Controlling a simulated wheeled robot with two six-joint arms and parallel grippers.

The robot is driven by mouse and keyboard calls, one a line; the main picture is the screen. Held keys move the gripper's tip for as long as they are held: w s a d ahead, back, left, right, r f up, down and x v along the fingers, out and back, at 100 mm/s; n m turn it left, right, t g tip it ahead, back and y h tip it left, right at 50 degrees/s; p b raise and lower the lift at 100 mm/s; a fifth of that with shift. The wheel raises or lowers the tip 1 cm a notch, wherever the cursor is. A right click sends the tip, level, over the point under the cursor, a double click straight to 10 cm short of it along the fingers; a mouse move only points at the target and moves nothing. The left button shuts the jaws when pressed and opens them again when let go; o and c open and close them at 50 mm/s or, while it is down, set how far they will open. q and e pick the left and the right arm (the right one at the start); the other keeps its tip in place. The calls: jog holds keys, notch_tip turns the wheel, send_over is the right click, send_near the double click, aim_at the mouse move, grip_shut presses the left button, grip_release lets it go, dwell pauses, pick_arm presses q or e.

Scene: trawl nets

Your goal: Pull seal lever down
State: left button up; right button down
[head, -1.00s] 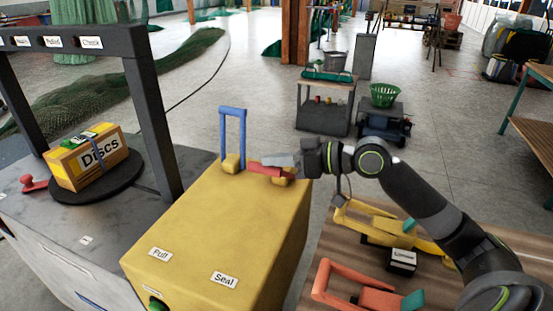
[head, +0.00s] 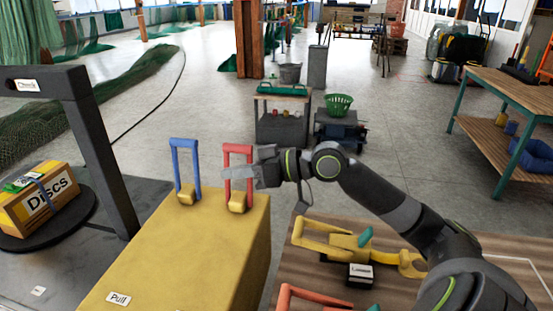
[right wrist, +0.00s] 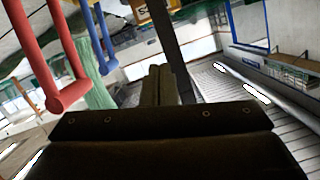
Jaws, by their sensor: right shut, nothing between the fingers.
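The red lever (head: 238,150) stands upright on the far right of the yellow box (head: 185,255). The blue lever (head: 184,143) stands upright to its left. My right gripper (head: 232,173) is shut and empty at the red lever, its fingers overlapping the handle's bars in the head view. In the right wrist view the shut fingers (right wrist: 160,85) point forward, with the red lever (right wrist: 68,98) and blue lever (right wrist: 103,68) to their left; I cannot tell whether they touch. A "Pull" label (head: 119,300) shows on the box. No "Seal" label shows. My left gripper is out of view.
A yellow tool (head: 340,242) and a red-handled tool (head: 310,296) lie on the wooden table right of the box. A "Discs" carton (head: 40,200) sits on a dark turntable under a dark frame (head: 95,150) at left. Floor beyond the box is open.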

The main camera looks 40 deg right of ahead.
jog(key=p+v, duration=0.5)
jog(key=v, duration=0.3)
jog(key=shift+s+r, duration=0.15)
jog(key=shift+s, duration=0.15)
dwell(0.3)
jog(key=shift+d, duration=0.1)
dwell(1.4)
